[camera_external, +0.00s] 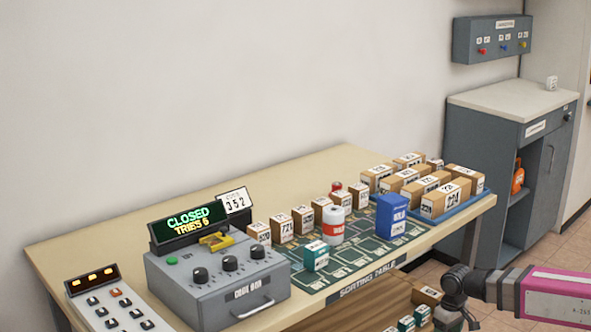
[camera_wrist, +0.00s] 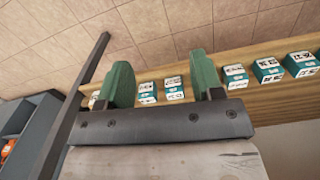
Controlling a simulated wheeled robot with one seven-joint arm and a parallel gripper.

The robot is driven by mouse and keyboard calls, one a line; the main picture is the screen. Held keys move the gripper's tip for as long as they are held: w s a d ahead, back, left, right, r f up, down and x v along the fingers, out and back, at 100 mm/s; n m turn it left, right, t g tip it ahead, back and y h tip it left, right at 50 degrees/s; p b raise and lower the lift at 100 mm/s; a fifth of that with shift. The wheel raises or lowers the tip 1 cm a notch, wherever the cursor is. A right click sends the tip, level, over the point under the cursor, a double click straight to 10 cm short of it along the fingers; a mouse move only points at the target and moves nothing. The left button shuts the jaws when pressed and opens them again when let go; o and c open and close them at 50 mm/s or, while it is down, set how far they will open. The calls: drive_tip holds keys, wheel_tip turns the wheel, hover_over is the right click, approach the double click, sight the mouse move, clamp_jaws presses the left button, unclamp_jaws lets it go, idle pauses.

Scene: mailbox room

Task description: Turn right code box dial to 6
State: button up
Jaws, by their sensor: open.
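The grey code box (camera_external: 217,286) stands at the left front of the sorting table, with three black dials on its sloped top. The right dial (camera_external: 257,252) is the rightmost of them; its setting is too small to read. The display (camera_external: 188,222) behind the box reads "CLOSED" and "TRIES 6". In the external view my arm is at the lower right, away from the code box, and the fingers are not clearly visible.
A keypad box (camera_external: 117,305) stands left of the code box. Parcels, a white-and-red can (camera_external: 334,226) and a blue box (camera_external: 391,216) stand on the table to the right. A lower shelf (camera_external: 350,312) holds small boxes. A grey cabinet (camera_external: 490,130) stands at the back right.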

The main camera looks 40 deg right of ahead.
drive_tip(key=w+a+r+m, duration=0.3)
drive_tip(key=w+a+r, duration=0.2)
drive_tip(key=a+r, duration=0.5)
wheel_tip(320, 180, up, 37)
drive_tip(key=m, duration=1.4)
hover_over(258, 248)
wheel_tip(258, 248, down, 11)
drive_tip(key=shift+w, duration=0.15)
drive_tip(key=c, duration=0.9)
